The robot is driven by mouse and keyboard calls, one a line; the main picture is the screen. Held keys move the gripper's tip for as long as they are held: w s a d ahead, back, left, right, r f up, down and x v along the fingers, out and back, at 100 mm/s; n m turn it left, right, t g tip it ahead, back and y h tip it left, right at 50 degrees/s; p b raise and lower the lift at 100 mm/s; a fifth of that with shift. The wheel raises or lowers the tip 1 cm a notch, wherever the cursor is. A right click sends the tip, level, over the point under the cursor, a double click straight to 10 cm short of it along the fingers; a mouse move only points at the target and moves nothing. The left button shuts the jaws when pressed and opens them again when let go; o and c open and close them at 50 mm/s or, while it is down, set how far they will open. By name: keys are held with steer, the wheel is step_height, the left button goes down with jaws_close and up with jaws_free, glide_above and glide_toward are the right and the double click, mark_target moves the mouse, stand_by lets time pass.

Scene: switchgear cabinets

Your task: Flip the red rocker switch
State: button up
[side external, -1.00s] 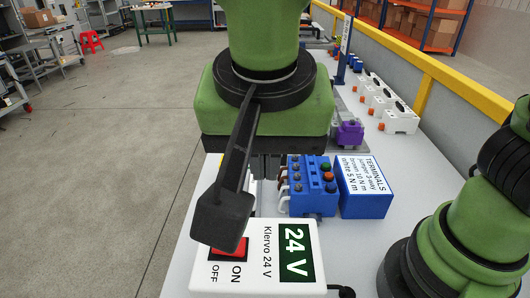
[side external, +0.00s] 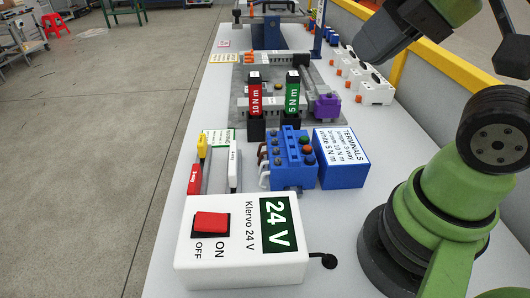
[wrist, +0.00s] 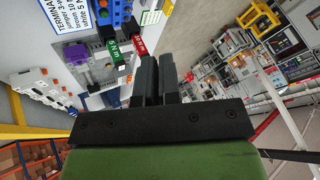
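The red rocker switch (side external: 211,223) sits in the top of a white 24 V supply box (side external: 243,228) at the near end of the bench. ON and OFF are printed beside it. Its near edge looks raised, but I cannot tell for sure which side is pressed. My gripper (wrist: 158,58) shows in the wrist view with its two dark fingers close together and nothing visible between them. In the side view my wrist hangs high at the upper right, well away from the box. The rocker is out of the wrist view.
A blue terminal block (side external: 292,160) and a blue TERMINALS box (side external: 341,158) stand behind the supply box. Red (side external: 255,100) and green (side external: 292,98) torque drivers stand upright further back. A black cable leaves the box's right side. Space above the box is clear.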

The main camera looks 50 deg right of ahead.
steer(key=o, duration=0.4)
steer(key=shift+c, duration=0.2)
steer(key=o, duration=0.3)
steer(key=shift+w+a+n, duration=0.15)
steer(key=shift+w+n, duration=0.2)
steer(key=shift+n, duration=0.05)
steer(key=o, duration=0.3)
steer(key=w+a+f+n+g, duration=0.2)
steer(key=w+a+n+g, duration=0.1)
steer(key=w+a+n, duration=0.2)
steer(key=shift+w+a+f+n+g, duration=0.4)
steer(key=shift+w+a, duration=0.15)
steer(key=shift+w, duration=0.2)
steer(key=n+g+h, duration=0.2)
steer(key=n+g, duration=0.1)
steer(key=n, duration=0.4)
glide_above(225, 222)
step_height(225, 222, down, 10)
step_height(225, 222, down, 10)
steer(key=shift+d+r, duration=0.1)
steer(key=c, duration=0.9)
